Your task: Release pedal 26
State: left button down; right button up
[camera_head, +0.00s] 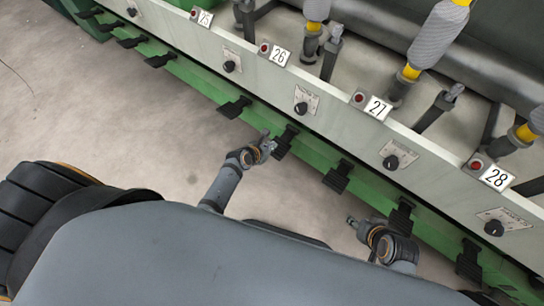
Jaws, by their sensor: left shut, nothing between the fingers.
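The number plate 26 (280,56) is on the pale machine panel, beside a red button. Below it, two black pedals stick out from the green rail: one pedal (235,106) on the left and another pedal (285,140) on the right. No number shows on the pedals, so I cannot tell which belongs to 26. My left gripper (267,146) is shut and empty, just left of the right-hand pedal; I cannot tell whether it touches it. My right gripper (354,221) is left of a pedal (401,215) further down the rail; its fingers are too small to read.
The green rail (190,82) runs diagonally with several more pedals. Above it the panel bears black knobs (301,108) and plates 25 (203,17), 27 (378,107) and 28 (495,177). Yellow-and-grey bobbins (437,35) stand behind. The floor (110,115) at left is clear.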

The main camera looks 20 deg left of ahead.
pick_arm(q)
jog(key=shift+f, duration=0.1)
dwell(0.5)
jog(key=shift+f+b, duration=0.75)
jog(key=shift+f, duration=0.3)
jog(key=s+a+r+p, duration=0.2)
jog(key=s+r+p, duration=0.1)
jog(key=s+p, duration=0.3)
jog(key=shift+s+a+r, duration=0.3)
jog(key=shift+s, duration=0.25)
